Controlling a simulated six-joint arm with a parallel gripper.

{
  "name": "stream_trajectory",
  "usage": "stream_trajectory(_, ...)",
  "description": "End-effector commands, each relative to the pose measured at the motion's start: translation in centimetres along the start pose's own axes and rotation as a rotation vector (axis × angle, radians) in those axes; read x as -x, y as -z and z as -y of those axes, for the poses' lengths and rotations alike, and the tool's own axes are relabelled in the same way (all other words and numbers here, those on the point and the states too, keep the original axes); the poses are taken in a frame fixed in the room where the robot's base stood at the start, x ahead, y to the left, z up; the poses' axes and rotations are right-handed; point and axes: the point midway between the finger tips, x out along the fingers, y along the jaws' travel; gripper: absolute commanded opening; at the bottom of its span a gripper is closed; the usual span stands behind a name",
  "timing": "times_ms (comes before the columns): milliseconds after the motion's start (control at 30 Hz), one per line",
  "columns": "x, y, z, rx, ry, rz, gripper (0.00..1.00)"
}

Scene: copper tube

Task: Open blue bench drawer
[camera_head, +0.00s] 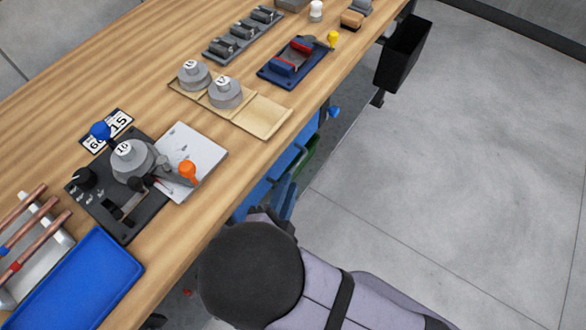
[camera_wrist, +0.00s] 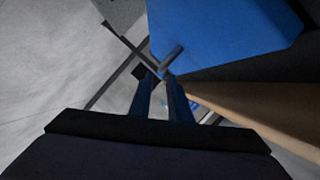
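Blue drawer fronts (camera_head: 258,191) show below the bench's front edge in the head view. A large blue panel (camera_wrist: 222,35) fills the upper middle of the wrist view, with a short grey bar (camera_wrist: 173,56) by its lower left edge. My gripper (camera_wrist: 160,77) points at this bar, with its two dark fingers a little apart and their tips close to it. I cannot tell whether the tips grip the bar or only stand near it. In the head view my arm covers most of the gripper at the drawers.
The wooden bench top (camera_head: 130,65) carries a blue tray (camera_head: 85,285), copper tubes (camera_head: 40,240), a dark fixture (camera_head: 125,185) and weights on a wooden board (camera_head: 262,115). A black bin (camera_head: 403,54) hangs at the bench's far end. The grey floor (camera_head: 470,150) on the right is clear.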

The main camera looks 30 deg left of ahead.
Motion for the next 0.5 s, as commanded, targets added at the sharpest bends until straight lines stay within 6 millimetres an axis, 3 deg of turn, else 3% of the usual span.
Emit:
stream_trajectory(267,0.8,-0.3,0.0,0.004,0.021,-0.005,0.17)
stream_trajectory(500,-0.8,-0.3,0.1,0.005,0.019,-0.006,0.17)
